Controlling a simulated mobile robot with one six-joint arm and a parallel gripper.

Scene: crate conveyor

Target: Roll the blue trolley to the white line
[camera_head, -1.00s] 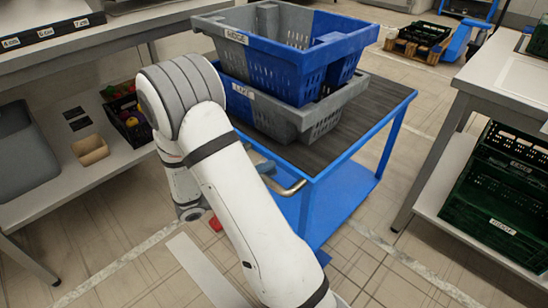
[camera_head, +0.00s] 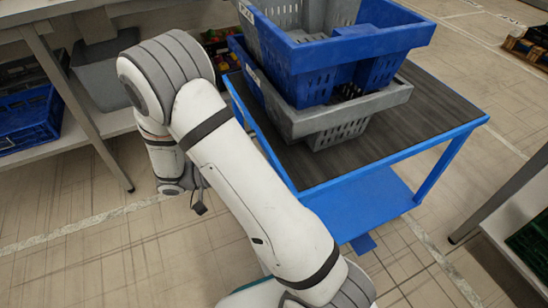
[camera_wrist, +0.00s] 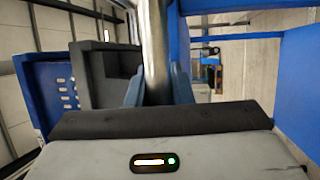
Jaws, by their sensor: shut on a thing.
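The blue trolley (camera_head: 400,172) has a dark ribbed top deck and a blue lower shelf. It stands at the right of my arm in the head view. Its metal handle bar (camera_wrist: 155,40) runs upright through the wrist view. My gripper (camera_wrist: 157,88) is shut around this bar, with a blue finger on each side. In the head view my arm hides the handle. A pale line (camera_head: 80,228) crosses the floor at the left. Another pale strip (camera_head: 435,255) runs on the floor just right of the trolley. Where they pass behind my arm is hidden.
Stacked blue and grey crates (camera_head: 345,55) ride on the trolley, reaching over its edge. A shelf bench (camera_head: 100,130) with a blue crate (camera_head: 28,120) stands at the left. A bench leg (camera_head: 480,218) stands close at the right. Floor at front left is clear.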

